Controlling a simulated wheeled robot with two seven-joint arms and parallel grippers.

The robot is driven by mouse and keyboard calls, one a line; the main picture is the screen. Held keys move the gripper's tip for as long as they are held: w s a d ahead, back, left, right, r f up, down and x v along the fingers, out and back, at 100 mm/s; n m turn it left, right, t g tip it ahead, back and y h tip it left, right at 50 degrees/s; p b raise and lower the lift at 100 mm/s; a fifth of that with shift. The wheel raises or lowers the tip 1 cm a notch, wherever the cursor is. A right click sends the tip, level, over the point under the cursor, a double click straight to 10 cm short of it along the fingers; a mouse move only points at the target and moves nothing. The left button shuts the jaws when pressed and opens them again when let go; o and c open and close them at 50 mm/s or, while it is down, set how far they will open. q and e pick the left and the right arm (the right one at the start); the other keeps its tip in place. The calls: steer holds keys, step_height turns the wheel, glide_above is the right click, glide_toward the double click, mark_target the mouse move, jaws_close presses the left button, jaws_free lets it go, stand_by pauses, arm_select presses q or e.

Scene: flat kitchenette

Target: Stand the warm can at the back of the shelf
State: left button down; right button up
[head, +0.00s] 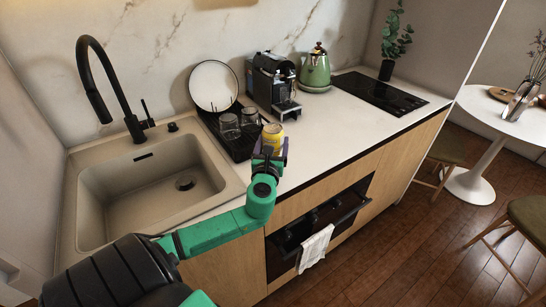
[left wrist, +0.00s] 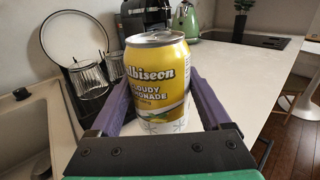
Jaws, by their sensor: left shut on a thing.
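A yellow and white lemonade can (head: 273,136) is upright at the front of the counter, beside the dish rack. In the left wrist view the can (left wrist: 157,82) stands between the two purple fingers of my left gripper (left wrist: 155,100), which is shut on it. In the head view my left gripper (head: 270,152) reaches the can from the front. I cannot tell whether the can's base touches the counter. No shelf is clearly seen in either view. My right gripper is not in view.
A dark dish rack (head: 238,146) with glasses and a round plate (head: 213,86) stands behind the can. A coffee machine (head: 270,80), green kettle (head: 315,70) and black hob (head: 380,92) are further right. The sink (head: 155,190) is at left. The counter right of the can is clear.

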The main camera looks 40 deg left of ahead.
arm_select(q)
step_height(320, 180, down, 4)
steer(key=shift+f+b, duration=0.15)
steer(key=shift+b, duration=0.15)
steer(key=shift+f, duration=0.2)
jaws_free()
steer(key=shift+r, duration=0.15)
